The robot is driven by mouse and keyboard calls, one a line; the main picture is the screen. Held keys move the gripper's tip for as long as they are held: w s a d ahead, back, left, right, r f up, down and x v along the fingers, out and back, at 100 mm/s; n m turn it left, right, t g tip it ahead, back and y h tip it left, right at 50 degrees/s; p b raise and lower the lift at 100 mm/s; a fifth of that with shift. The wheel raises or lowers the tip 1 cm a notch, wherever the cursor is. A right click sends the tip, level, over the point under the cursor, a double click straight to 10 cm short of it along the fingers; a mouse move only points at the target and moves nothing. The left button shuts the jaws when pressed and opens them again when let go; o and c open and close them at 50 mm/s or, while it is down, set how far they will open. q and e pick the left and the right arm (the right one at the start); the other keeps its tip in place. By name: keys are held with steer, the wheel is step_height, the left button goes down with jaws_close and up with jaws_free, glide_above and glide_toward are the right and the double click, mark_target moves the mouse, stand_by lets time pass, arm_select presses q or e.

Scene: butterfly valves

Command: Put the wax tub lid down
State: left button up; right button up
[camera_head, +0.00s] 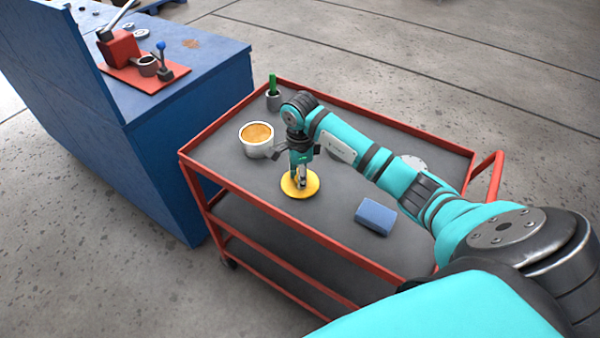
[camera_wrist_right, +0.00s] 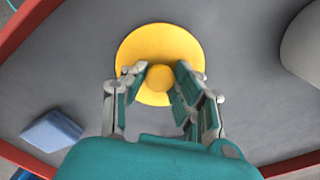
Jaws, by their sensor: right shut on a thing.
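The wax tub lid (camera_head: 314,184) is a yellow disc with a round knob in its middle. It lies flat at the cart top, or very close above it; I cannot tell which. My right gripper (camera_head: 301,183) points down over the lid and is shut on its knob. In the right wrist view the lid (camera_wrist_right: 190,45) shows whole around the knob, with the fingertips of the gripper (camera_wrist_right: 160,76) on both sides of it. The open wax tub (camera_head: 257,147), pale with orange-brown wax inside, stands behind and left of the lid. My left gripper is not in view.
The red-rimmed cart (camera_head: 235,184) has a grey top. A blue block (camera_head: 376,216) lies right of the lid. A grey cup with a green thing (camera_head: 273,98) stands at the back corner. A blue bench (camera_head: 190,100) with a red fixture stands left.

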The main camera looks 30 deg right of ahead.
steer(key=shift+f, duration=0.25)
steer(key=o, duration=0.7)
steer(key=shift+o, duration=0.8)
steer(key=shift+r, duration=0.1)
steer(key=shift+r, duration=0.2)
step_height(320, 180, up, 12)
steer(key=b, duration=0.2)
steer(key=shift+f, duration=0.15)
